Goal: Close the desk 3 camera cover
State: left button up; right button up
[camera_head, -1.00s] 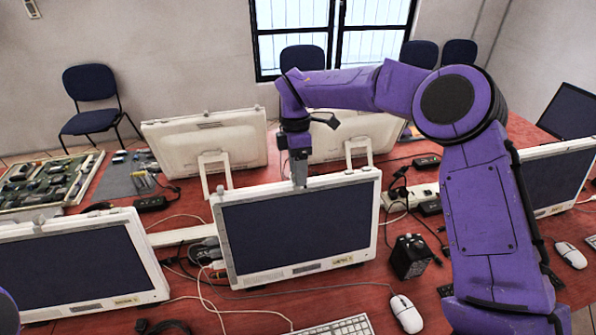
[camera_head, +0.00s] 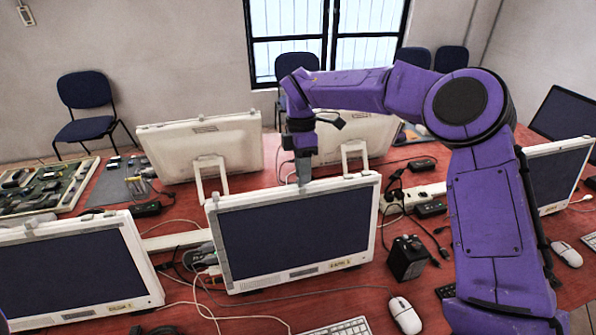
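The centre monitor (camera_head: 295,230), with a white frame and dark screen, stands upright on the red desk. My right gripper (camera_head: 304,182) points down at the middle of this monitor's top edge, touching it or just behind it. The gripper's fingers look like one narrow grey block, so I cannot tell whether they are open or shut. Any camera cover at that spot is hidden by the gripper or too small to make out. No label in view marks desk 3. My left gripper is not in view.
Another monitor (camera_head: 75,262) stands at left, with a small bump (camera_head: 38,226) on its top edge. Two monitors stand behind, one at back left (camera_head: 202,148). A black box (camera_head: 407,258), cables and a white mouse (camera_head: 404,314) lie right of the centre monitor.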

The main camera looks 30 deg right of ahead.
jog(key=shift+o, duration=1.3)
jog(key=shift+s+f+g, duration=0.15)
jog(key=shift+s+f, duration=0.1)
jog(key=shift+f, duration=0.2)
jog(key=shift+s+f+g, duration=0.15)
jog(key=shift+s+f, duration=0.05)
jog(key=shift+f, duration=0.25)
jog(key=shift+w, duration=0.1)
jog(key=v, duration=0.2)
jog(key=w+b+v, duration=0.1)
jog(key=v, duration=0.2)
jog(key=shift+d, duration=0.15)
jog(key=s+v, duration=0.1)
jog(key=v, duration=0.5)
jog(key=shift+w+r, duration=0.15)
jog(key=shift+r, duration=0.45)
jog(key=shift+a, duration=0.3)
